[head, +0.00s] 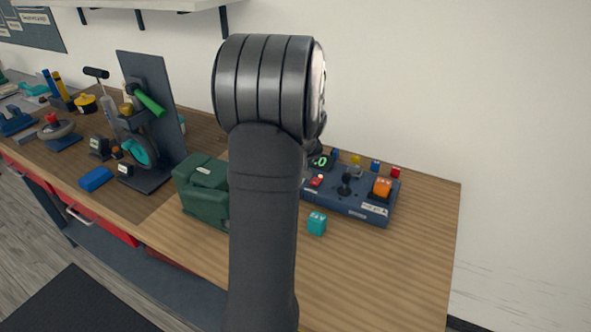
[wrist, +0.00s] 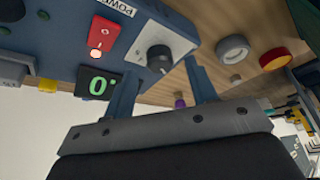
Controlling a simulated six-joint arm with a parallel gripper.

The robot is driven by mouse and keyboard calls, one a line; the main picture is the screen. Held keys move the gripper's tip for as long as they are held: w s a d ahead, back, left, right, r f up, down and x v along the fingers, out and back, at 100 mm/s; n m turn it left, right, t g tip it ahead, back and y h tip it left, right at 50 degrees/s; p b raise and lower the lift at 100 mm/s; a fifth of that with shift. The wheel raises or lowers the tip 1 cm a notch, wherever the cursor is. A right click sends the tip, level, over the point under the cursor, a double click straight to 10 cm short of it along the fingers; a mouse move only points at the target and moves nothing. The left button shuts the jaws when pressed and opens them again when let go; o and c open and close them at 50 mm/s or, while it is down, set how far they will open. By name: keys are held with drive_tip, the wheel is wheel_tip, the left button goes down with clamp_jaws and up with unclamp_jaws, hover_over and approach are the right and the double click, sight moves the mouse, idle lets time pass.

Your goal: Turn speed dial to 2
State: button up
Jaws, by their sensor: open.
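The speed dial (wrist: 158,58) is a dark round knob with a pale mark, on a light grey plate of the blue control box (wrist: 150,85). My gripper (wrist: 162,70) is open and empty in the wrist view. Its two blue-grey fingers reach toward the dial, one on each side in the picture; I cannot tell whether they touch it. The display (wrist: 97,86) beside the dial reads a green 0. In the head view the control box (head: 345,205) and display (head: 320,162) show right of my arm, which hides my gripper; I cannot make out the dial there.
A red rocker switch (wrist: 103,38) is close to the dial. A teal cube (head: 317,223) and green case (head: 203,190) stand nearby. The bench's right front (head: 400,270) is clear.

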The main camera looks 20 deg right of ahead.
drive_tip(key=shift+x, duration=1.05)
drive_tip(key=c, duration=1)
drive_tip(key=shift+o, duration=0.2)
drive_tip(key=shift+m, duration=0.3)
drive_tip(key=shift+w+a+m+g+h, duration=0.15)
drive_tip(key=shift+m+h, duration=0.4)
drive_tip(key=shift+m, duration=0.75)
drive_tip(key=shift+s+m+g+h, duration=0.15)
drive_tip(key=shift+m+h, duration=0.4)
drive_tip(key=shift+m, duration=0.75)
drive_tip(key=shift+w, duration=0.1)
